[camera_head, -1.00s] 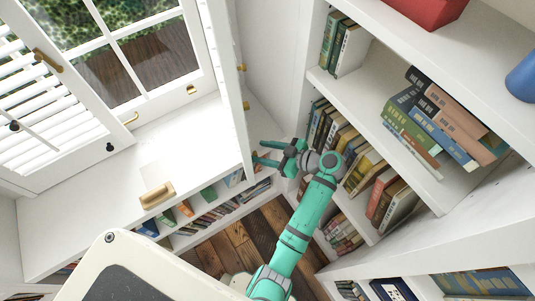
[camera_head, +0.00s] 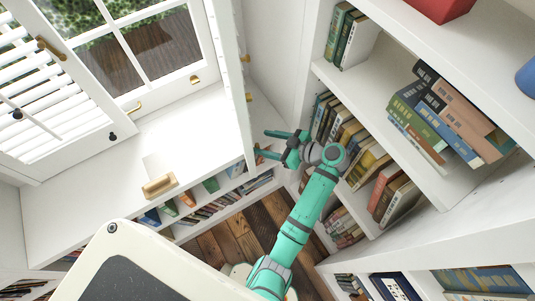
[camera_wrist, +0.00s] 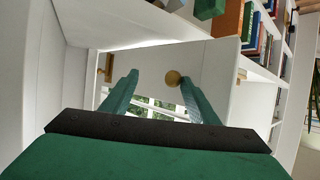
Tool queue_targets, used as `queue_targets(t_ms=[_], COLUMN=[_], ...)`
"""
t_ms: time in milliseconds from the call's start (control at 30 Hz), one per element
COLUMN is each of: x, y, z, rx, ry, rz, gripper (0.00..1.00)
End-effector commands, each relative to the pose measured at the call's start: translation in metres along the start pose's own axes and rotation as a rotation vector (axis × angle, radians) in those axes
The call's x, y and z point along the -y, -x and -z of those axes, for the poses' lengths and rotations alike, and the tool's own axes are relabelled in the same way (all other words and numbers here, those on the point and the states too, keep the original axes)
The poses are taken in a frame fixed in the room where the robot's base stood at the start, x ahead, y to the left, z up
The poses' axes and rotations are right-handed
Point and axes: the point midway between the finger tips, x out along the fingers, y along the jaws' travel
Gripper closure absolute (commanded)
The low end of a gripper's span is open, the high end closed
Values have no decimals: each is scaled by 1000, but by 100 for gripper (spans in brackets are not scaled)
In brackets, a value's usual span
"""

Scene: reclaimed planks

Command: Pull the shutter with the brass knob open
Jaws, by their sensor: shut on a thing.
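The white shutter (camera_head: 233,85) stands at the right side of the window, seen nearly edge-on in the head view. Its brass knob (camera_wrist: 173,78) shows in the wrist view, between my fingers and close against the right one. My gripper (camera_head: 262,143) is at the shutter's lower free end in the head view; in the wrist view both green fingers (camera_wrist: 158,80) reach forward on either side of the knob. It is shut on the knob. The knob is hidden in the head view.
A louvred shutter (camera_head: 60,120) with a brass handle stands at the left. A white sill (camera_head: 205,135) with a wooden-handled object (camera_head: 159,186) lies below the window. A bookcase (camera_head: 420,185) full of books stands close on my arm's right. Wooden floor (camera_head: 232,230) shows below.

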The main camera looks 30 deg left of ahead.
Motion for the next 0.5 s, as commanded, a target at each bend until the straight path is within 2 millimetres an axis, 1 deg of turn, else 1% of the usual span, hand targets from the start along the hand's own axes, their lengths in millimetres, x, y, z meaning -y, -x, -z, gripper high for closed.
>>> queue_targets(t_ms=[33,167,500], x=[-6,-2,46], y=[3,15,54], z=[15,39,78], rx=[-12,-19,-13], ry=[16,26,20], rz=[-13,-12,-8], gripper=[60,60,60])
